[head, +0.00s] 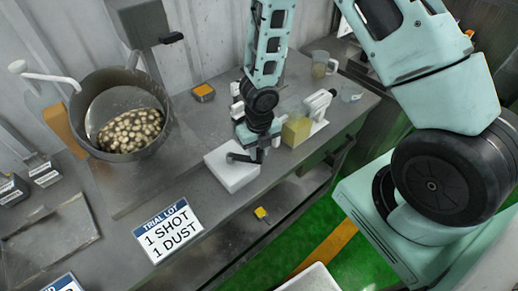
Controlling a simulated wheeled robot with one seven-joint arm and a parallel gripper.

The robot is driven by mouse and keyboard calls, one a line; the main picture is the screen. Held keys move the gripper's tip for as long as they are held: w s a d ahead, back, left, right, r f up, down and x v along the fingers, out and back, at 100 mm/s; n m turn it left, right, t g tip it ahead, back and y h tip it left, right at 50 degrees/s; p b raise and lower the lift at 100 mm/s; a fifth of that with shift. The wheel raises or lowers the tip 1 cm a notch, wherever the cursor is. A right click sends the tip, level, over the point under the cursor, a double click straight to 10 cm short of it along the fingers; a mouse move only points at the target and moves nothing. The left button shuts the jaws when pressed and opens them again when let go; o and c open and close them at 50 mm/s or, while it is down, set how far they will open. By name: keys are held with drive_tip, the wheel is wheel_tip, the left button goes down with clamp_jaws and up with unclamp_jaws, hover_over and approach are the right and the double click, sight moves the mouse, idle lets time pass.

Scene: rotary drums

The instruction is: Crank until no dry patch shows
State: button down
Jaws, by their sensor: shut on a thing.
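A dark round drum (88,125) stands tilted at the left, its open mouth facing me. Inside lies a heap of mottled tan and pale pieces (130,131) with darker spots among them; dry and coated ones are hard to tell apart at this size. A white box (231,174) with a black crank (237,157) on top sits on the bench right of the drum. My gripper (259,154) points down at the crank's right end and is shut on its handle; the fingers hide most of the grip.
A sign reading "TRIAL LOT 1 SHOT 1 DUST" (168,231) is at the front edge. Right of my gripper stand a container of yellowish liquid (295,130) and a clear jug (321,66). An orange-topped block (203,92) is behind. Bench between drum and box is clear.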

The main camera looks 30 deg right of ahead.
drive_tip(key=shift+d, duration=0.1)
drive_tip(key=c, duration=1.2)
unclamp_jaws()
drive_tip(key=shift+r, duration=0.1)
wheel_tip(320, 180, up, 17)
drive_tip(key=p, duration=0.5)
drive_tip(key=shift+r, duration=0.15)
drive_tip(key=s+a+f+m+b, duration=0.2)
drive_tip(key=s+a+m+b, duration=0.3)
drive_tip(key=m, duration=0.9)
drive_tip(key=s+a+f+m+b, duration=0.2)
drive_tip(key=s+a+m+b, duration=0.4)
drive_tip(key=s+m+b, duration=0.6)
drive_tip(key=shift+s+a+m+y, duration=0.2)
drive_tip(key=shift+s+m+y, duration=0.1)
drive_tip(key=shift+s+m, duration=0.6)
